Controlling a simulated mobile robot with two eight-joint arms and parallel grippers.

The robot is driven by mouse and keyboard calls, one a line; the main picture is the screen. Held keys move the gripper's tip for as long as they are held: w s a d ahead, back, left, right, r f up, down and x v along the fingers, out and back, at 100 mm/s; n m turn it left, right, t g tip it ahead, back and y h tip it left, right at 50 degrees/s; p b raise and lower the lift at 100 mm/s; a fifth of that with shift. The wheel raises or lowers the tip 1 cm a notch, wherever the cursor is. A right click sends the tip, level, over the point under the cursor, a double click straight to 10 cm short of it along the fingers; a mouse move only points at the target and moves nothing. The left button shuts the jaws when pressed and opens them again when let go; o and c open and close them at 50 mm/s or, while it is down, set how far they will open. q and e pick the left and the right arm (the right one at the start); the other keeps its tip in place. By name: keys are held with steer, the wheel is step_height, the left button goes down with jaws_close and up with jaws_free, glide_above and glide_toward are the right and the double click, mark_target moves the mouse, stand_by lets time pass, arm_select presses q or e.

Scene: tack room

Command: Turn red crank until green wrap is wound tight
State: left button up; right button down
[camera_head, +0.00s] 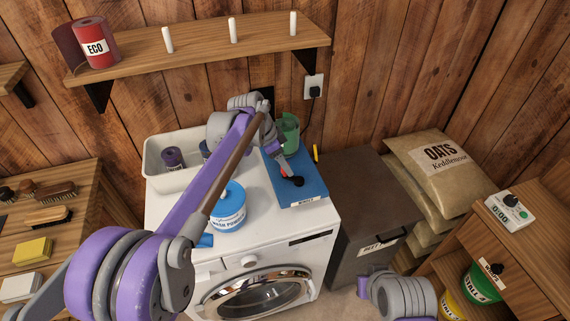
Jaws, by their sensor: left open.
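A green wrap (290,127) stands at the back of a blue board (308,187) on top of the white washing machine. In front of it are a small red part, which looks like the crank (284,149), and a black knob (294,181) low over the board. My left arm reaches across the washer, and my left gripper (279,157) is open close to the crank. Its fingers are small and partly hidden by the wrist, so I cannot tell whether they touch the crank. I cannot see how tightly the wrap is wound. My right gripper is not in view.
A blue-and-white wash powder tub (229,215) stands below my left forearm. A white basin (160,179) is behind it. A dark bin (372,190) and oats sacks (432,165) stand right of the washer (272,240).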

arm_select(q)
steer(key=v, duration=0.9)
steer(key=shift+r, duration=0.25)
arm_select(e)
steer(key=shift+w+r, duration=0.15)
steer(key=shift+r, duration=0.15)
arm_select(q)
steer(key=shift+a, duration=0.15)
